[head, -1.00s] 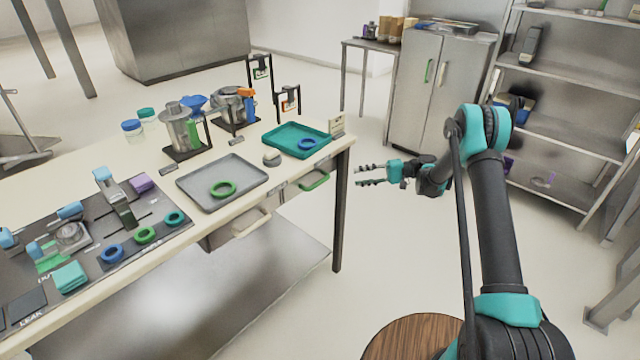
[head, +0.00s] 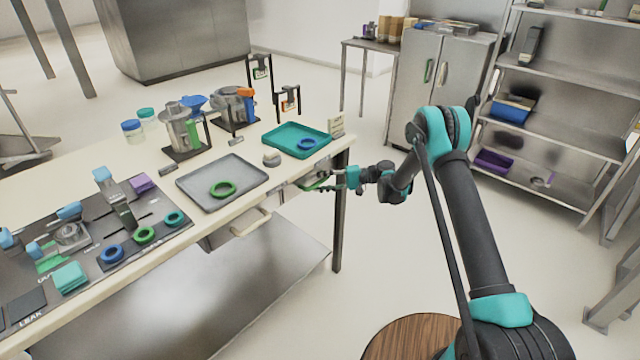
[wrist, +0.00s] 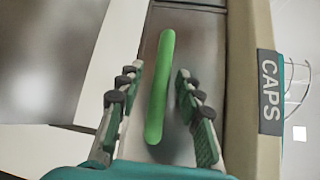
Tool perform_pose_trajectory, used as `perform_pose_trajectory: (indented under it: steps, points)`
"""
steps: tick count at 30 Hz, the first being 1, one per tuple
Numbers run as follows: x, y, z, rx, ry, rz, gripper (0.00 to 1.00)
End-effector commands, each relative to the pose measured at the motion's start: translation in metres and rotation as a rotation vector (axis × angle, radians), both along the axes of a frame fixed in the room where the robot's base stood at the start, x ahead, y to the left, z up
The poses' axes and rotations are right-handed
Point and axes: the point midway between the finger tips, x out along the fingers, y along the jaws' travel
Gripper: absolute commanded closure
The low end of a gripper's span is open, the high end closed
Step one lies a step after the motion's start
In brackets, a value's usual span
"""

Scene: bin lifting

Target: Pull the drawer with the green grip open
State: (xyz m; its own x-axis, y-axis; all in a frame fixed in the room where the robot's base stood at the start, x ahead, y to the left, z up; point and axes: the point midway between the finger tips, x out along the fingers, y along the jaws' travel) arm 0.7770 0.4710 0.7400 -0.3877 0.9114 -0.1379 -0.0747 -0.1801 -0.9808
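The drawer (wrist: 187,60) with the green grip has a grey metal front under the table's edge. Its green grip (wrist: 160,85) shows whole in the wrist view, between the two fingers of my gripper (wrist: 152,100). The fingers are apart, with a gap on each side of the grip, so my gripper is open. In the head view my gripper (head: 325,182) is at the drawer front below the table edge and partly covers the green grip (head: 312,184). The drawer looks shut.
A second drawer with a pale grip (head: 252,222) is to the left. A table leg (head: 339,225) stands close to my gripper. A teal tray (head: 270,140) and a grey tray (head: 190,183) lie on the table above.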

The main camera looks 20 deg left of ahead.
Motion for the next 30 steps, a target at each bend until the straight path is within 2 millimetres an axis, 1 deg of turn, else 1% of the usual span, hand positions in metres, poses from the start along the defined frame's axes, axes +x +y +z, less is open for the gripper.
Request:
perform_pose_trajectory:
  steps: [8,15,17,30]
  points:
    - [-0.0006,0.0012,-0.0003,0.0,0.0,0.0,0.64]
    - [-0.0006,0.001,-0.0002,0.0,0.0,0.0,0.94]
    - [-0.0006,0.001,-0.0002,0.0,0.0,0.0,1.0]
    - [-0.0006,0.0002,-0.0004,-0.001,0.0,0.0,1.0]
